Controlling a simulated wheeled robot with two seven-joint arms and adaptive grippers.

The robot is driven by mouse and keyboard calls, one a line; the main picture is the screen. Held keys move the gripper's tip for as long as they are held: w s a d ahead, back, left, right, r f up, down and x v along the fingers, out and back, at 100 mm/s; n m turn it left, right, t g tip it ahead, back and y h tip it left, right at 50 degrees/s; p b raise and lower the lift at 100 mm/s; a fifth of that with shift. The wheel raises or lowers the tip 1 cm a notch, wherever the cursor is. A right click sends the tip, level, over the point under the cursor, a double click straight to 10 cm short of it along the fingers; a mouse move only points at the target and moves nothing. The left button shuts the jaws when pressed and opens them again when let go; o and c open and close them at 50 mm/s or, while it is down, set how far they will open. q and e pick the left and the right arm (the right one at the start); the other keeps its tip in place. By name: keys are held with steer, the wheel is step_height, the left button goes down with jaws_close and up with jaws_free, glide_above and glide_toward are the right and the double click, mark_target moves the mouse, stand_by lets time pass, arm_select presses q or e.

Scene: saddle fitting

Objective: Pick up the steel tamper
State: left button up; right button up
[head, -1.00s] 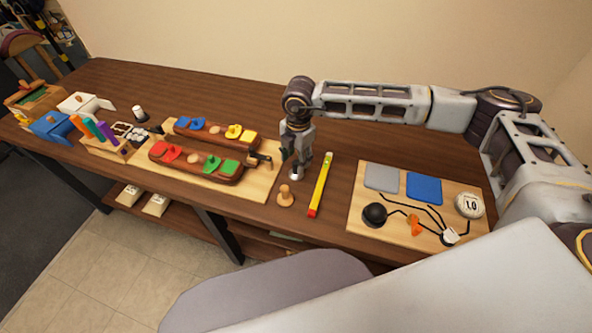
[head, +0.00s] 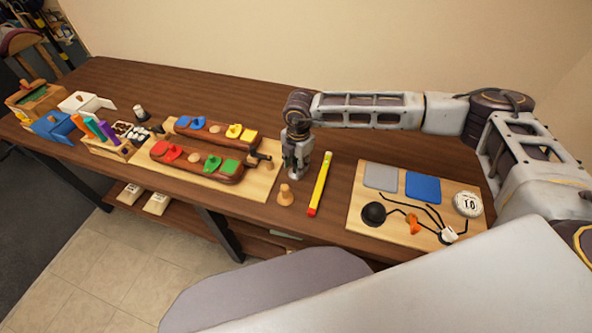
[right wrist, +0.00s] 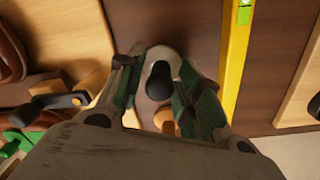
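The steel tamper (right wrist: 159,83) has a dark rounded knob and a pale metal base. It stands upright on the table in the right wrist view. My right gripper (right wrist: 165,85) is above it, pointing down, with one finger on each side of the knob. The fingers are apart, and I see no firm contact with the knob. In the head view, my right gripper (head: 294,170) hides most of the tamper. My left gripper is not in view.
A wooden peg-like tool (head: 285,195) stands just in front of the gripper. A yellow level (head: 320,184) lies close to its right. A board with red and green blocks (head: 256,188) is to the left. A pad board (head: 355,213) lies further right.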

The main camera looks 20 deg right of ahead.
jaws_close()
steer(key=shift+r, duration=0.15)
steer(key=shift+r, duration=0.55)
step_height(320, 180, up, 8)
steer(key=shift+f+b, duration=0.2)
steer(key=shift+b, duration=0.5)
steer(key=shift+r, duration=0.55)
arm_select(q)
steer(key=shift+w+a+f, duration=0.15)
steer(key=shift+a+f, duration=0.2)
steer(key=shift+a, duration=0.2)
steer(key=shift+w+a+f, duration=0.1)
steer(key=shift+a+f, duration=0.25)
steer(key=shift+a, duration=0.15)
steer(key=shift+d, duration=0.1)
